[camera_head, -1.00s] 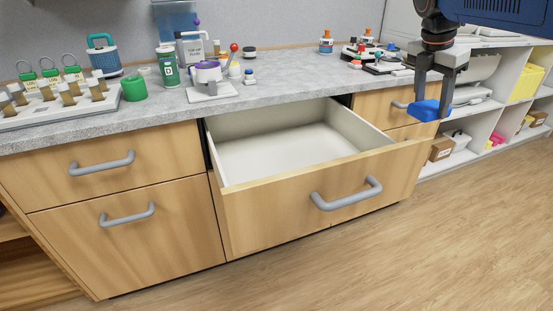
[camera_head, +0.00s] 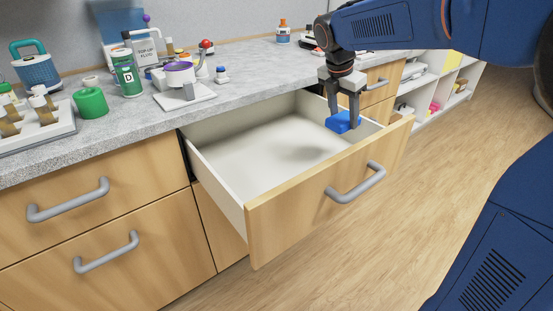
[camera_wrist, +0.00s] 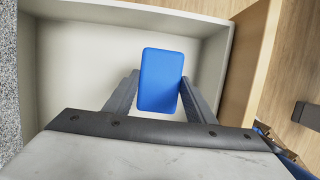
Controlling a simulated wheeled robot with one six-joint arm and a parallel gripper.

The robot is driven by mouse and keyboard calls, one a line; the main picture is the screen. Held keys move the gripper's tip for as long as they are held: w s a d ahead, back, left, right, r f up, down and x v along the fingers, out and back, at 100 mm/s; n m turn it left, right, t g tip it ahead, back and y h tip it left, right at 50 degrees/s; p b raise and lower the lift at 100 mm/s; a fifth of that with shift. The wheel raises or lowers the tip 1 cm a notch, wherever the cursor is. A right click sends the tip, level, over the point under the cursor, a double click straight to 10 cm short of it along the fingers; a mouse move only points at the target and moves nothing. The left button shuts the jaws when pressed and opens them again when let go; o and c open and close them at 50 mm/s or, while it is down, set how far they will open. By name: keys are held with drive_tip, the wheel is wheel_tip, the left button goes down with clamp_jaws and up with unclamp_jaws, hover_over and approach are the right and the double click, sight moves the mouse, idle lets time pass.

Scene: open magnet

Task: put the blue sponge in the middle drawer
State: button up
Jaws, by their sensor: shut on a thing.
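The blue sponge (camera_head: 342,121) is held between the fingers of my gripper (camera_head: 343,112), which is shut on it. In the head view it hangs over the right part of the open middle drawer (camera_head: 215,164), near its right wall. In the wrist view the sponge (camera_wrist: 161,80) stands out between the two fingers of my gripper (camera_wrist: 158,100), with the pale drawer floor behind it. The drawer is pulled out and its visible floor is bare. A soft shadow lies on the drawer floor. Whether the sponge is below the rim is hard to tell.
The drawer's wooden front (camera_head: 300,205) has a grey handle (camera_head: 355,184). The grey countertop (camera_head: 150,115) behind holds a green cup (camera_head: 91,103), a green-labelled bottle (camera_head: 126,73) and other items. Closed drawers are at left. White shelves (camera_head: 425,95) stand at right. The wooden floor is clear.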

sight(335, 122)
wheel_tip(335, 122, down, 13)
drive_tip(key=shift+s+r, duration=0.1)
idle(0.6)
drive_tip(key=o, duration=1)
drive_tip(key=v, duration=1.1)
drive_tip(key=shift+a+r, duration=0.1)
drive_tip(key=shift+r, duration=0.25)
drive_tip(key=shift+s+r, duration=0.1)
drive_tip(key=shift+r, duration=0.05)
